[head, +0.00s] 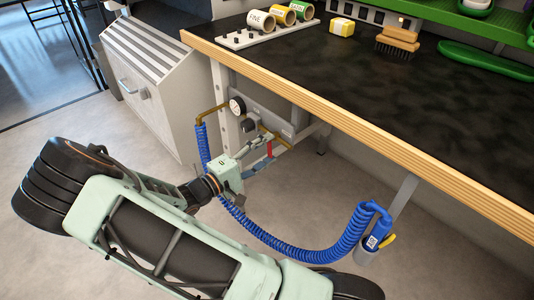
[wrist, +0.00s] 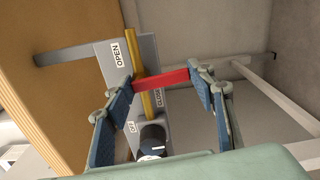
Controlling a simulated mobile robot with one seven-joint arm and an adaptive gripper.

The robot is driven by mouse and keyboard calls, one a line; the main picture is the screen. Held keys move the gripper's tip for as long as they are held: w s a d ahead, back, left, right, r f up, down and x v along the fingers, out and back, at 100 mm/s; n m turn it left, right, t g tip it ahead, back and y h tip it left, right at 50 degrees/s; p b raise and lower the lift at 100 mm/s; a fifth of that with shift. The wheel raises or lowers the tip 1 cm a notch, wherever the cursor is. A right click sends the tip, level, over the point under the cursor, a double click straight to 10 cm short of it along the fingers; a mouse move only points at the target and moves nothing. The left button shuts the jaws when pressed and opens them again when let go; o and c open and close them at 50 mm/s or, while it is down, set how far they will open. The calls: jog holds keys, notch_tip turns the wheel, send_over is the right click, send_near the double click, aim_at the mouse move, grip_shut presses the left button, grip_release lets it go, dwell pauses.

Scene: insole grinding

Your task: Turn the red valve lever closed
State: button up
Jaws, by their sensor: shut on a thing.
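The red valve lever (wrist: 161,79) lies crosswise between the two blue-padded fingertips of my gripper (wrist: 160,82) in the wrist view. The fingertips press on its two ends. In the head view the lever (head: 269,148) is a small red piece at my gripper (head: 268,153), under the bench edge. The lever crosses a brass pipe (wrist: 147,50) in front of a grey panel (wrist: 113,72). An "OPEN" label (wrist: 119,53) is on the panel near the lever's left end.
The dark workbench (head: 330,65) with its wooden edge overhangs the valve. A coiled blue hose (head: 290,250) hangs around my gripper, down to a holder on the right. A grey cabinet (head: 155,85) stands left.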

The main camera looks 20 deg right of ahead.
jog(key=shift+w+f+m, duration=0.1)
jog(key=shift+w+m, duration=0.05)
jog(key=shift+m, duration=0.35)
jog(key=shift+a, duration=0.1)
jog(key=o, duration=1.2)
jog(key=shift+c, duration=0.2)
jog(key=v, duration=1.2)
